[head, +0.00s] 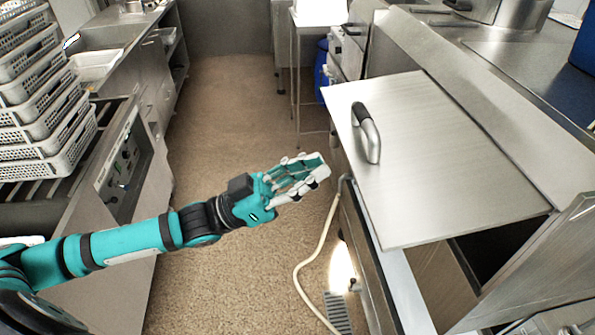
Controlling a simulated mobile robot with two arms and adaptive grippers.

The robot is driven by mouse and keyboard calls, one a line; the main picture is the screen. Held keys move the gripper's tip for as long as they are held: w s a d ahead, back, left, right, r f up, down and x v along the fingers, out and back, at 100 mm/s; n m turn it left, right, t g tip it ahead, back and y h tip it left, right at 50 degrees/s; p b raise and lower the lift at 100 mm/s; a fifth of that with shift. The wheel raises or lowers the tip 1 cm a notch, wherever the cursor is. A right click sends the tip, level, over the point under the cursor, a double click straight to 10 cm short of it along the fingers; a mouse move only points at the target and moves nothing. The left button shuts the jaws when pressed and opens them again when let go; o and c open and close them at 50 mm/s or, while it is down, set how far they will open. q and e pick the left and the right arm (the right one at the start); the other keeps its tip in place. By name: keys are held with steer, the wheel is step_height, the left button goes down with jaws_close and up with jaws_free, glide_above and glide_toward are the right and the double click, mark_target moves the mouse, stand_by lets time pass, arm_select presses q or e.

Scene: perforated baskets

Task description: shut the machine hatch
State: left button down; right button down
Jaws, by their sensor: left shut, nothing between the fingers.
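The machine hatch (440,160) is a flat brushed-metal panel with a dark-and-silver bar handle (367,134) near its far left edge. It stands out over the front of the metal machine (560,250) on the right, and a dark opening shows below its near right corner. My left gripper (316,170) is shut and empty. It is held over the floor, left of the hatch and its handle, and appears apart from both. My right gripper is not in view.
Stacked perforated baskets (45,95) stand on the left counter. A pale hose (305,265) runs down to the floor by a drain grate (338,312). The aisle floor (220,110) between the counters is clear.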

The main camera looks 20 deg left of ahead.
arm_select(q)
steer(key=p+x, duration=0.3)
steer(key=x, duration=0.3)
steer(key=shift+s+f, duration=0.1)
steer(key=shift+f, duration=2.1)
